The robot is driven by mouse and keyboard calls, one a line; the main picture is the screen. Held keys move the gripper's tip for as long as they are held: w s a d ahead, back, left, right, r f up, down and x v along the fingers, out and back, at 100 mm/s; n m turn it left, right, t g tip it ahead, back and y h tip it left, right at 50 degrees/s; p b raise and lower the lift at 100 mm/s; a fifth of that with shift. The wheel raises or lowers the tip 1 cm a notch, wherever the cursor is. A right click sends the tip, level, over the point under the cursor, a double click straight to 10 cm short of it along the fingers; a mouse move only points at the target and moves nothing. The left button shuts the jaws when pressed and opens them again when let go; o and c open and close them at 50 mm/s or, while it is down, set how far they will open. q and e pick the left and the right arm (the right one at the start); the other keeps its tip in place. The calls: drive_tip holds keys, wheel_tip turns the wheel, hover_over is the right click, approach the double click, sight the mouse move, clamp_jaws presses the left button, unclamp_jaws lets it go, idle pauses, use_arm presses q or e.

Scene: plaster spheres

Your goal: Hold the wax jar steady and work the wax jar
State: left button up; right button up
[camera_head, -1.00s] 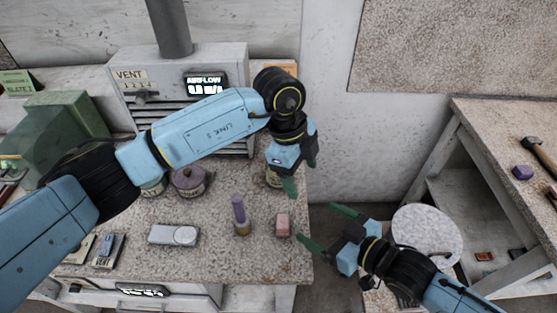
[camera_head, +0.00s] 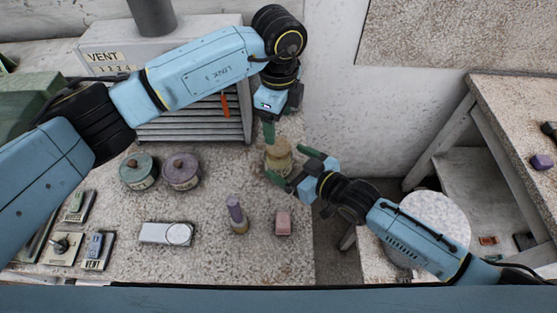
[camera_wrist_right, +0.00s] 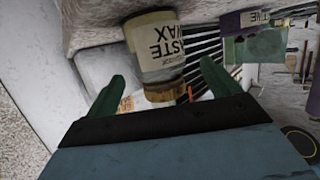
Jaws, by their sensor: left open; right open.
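The wax jar (camera_head: 280,158), a yellowish jar, stands near the right edge of the speckled bench. In the right wrist view, the jar (camera_wrist_right: 157,48) appears upside down with a "PASTE WAX" label and a brownish end. My left gripper (camera_head: 276,124) is open just above the jar, pointing down, with a green finger near the jar's top. My right gripper (camera_head: 288,166) is open, with its fingers reaching toward the jar from the lower right. In the wrist view the jar shows between the right fingers (camera_wrist_right: 163,75); contact cannot be told.
A green tin (camera_head: 138,172) and a purple tin (camera_head: 182,171) stand left of the jar. The vent box (camera_head: 190,125) is behind. A round white top (camera_head: 436,222) is right.

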sight(288, 162)
drive_tip(key=shift+x, duration=1.5)
use_arm(q)
drive_tip(key=shift+w, duration=0.1)
